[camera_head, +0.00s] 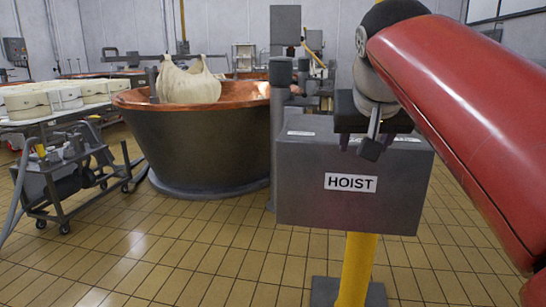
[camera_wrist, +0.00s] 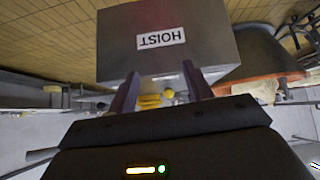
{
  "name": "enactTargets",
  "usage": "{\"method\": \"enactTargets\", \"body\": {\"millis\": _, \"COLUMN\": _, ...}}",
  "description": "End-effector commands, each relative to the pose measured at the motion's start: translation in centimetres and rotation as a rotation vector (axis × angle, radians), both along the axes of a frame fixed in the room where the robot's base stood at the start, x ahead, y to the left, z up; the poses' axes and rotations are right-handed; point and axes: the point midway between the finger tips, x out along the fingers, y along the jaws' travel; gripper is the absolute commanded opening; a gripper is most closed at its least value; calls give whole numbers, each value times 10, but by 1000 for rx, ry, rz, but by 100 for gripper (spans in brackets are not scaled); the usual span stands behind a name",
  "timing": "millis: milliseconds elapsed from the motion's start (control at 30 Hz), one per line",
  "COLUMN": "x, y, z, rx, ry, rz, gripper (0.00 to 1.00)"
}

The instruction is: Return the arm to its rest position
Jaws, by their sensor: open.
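My red arm reaches in from the right in the head view. My gripper (camera_head: 372,140) is over the top of the grey hoist box, and one dark fingertip hangs in front of the box's upper edge. In the wrist view my gripper (camera_wrist: 163,88) shows two dark fingers spread apart with nothing held between them. The grey hoist box (camera_head: 300,190) carries a white HOIST label and stands on a yellow post (camera_head: 357,270). The box (camera_wrist: 115,50) appears upside down in the wrist view, just beyond the fingertips. I cannot tell whether the fingers touch it.
A copper vat (camera_head: 205,150) with a pale cloth bundle (camera_head: 188,82) hanging at its rim stands behind the box. A table with white cheese forms (camera_head: 55,98) and a wheeled pump cart (camera_head: 70,175) are at the left. The tiled floor (camera_head: 150,255) in front is clear.

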Motion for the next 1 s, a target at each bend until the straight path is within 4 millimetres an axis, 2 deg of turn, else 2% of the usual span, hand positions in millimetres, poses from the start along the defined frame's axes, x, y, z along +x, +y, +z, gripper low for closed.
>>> {"method": "enactTargets", "body": {"millis": 167, "x": -25, "y": 0, "z": -38, "rx": -3, "ry": 41, "rz": 26, "gripper": 50}}
{"method": "enactTargets", "body": {"millis": 267, "x": -44, "y": 0, "z": -69, "rx": -3, "ry": 70, "rz": 45, "gripper": 50}}
{"method": "enactTargets", "body": {"millis": 367, "x": -72, "y": -1, "z": -113, "rx": 3, "ry": 109, "rz": 68, "gripper": 50}}
{"method": "enactTargets", "body": {"millis": 500, "x": -116, "y": -3, "z": -185, "rx": 23, "ry": 163, "rz": 100, "gripper": 50}}
{"method": "enactTargets", "body": {"millis": 600, "x": -143, "y": -3, "z": -229, "rx": 38, "ry": 194, "rz": 119, "gripper": 50}}
{"method": "enactTargets", "body": {"millis": 700, "x": -163, "y": -2, "z": -263, "rx": 52, "ry": 217, "rz": 131, "gripper": 50}}
{"method": "enactTargets", "body": {"millis": 833, "x": -177, "y": -2, "z": -286, "rx": 61, "ry": 232, "rz": 140, "gripper": 50}}
{"method": "enactTargets", "body": {"millis": 1000, "x": -180, "y": -1, "z": -291, "rx": 63, "ry": 237, "rz": 143, "gripper": 50}}
